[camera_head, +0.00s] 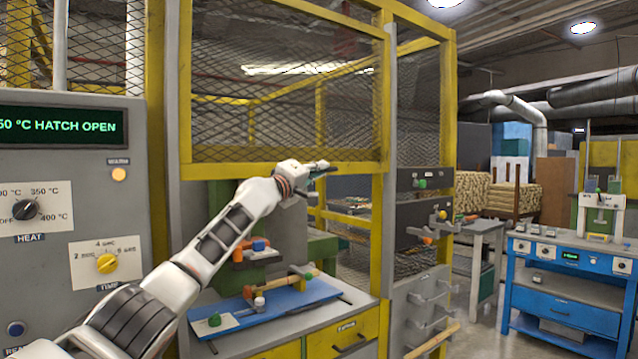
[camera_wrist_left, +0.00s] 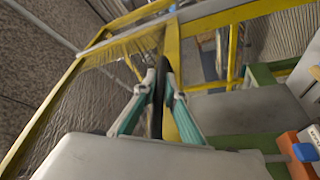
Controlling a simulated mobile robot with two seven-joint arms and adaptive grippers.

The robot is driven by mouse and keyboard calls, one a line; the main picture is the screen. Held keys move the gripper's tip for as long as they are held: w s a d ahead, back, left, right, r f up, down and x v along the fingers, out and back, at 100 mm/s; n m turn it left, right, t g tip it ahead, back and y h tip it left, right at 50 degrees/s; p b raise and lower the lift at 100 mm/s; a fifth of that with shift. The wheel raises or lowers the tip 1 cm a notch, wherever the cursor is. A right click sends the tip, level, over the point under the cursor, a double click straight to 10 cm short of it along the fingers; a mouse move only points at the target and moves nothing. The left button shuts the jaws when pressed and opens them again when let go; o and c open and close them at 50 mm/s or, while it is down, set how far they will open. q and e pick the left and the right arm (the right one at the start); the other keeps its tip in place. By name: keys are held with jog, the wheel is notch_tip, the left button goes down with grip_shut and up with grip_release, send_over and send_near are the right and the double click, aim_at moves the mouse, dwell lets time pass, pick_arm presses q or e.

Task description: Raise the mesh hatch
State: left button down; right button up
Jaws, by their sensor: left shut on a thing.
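The mesh hatch (camera_head: 280,85) is a yellow-framed wire mesh panel in the yellow cage. Its lower bar (camera_head: 228,171) stands well above the bench, with an open gap beneath. The mesh also fills the left of the left wrist view (camera_wrist_left: 75,115). My left gripper (camera_head: 322,168) is at the lower bar, toward its right part. In the left wrist view its teal fingers (camera_wrist_left: 162,72) are closed together around a dark handle by the yellow bar. My right gripper is not in view.
Below the gap are a green machine and a blue plate (camera_head: 290,300) with small parts on the bench. A control panel (camera_head: 70,220) at left reads "HATCH OPEN". A yellow post and a grey drawer unit (camera_head: 415,300) stand to the right.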

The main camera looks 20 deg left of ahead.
pick_arm(q)
jog(key=shift+r, duration=0.4)
jog(key=c, duration=2.1)
grip_release()
jog(key=shift+f, duration=0.1)
jog(key=shift+s+a, duration=0.4)
jog(key=shift+s, duration=0.3)
jog(key=shift+v, duration=5.25)
jog(key=shift+d+f, duration=0.15)
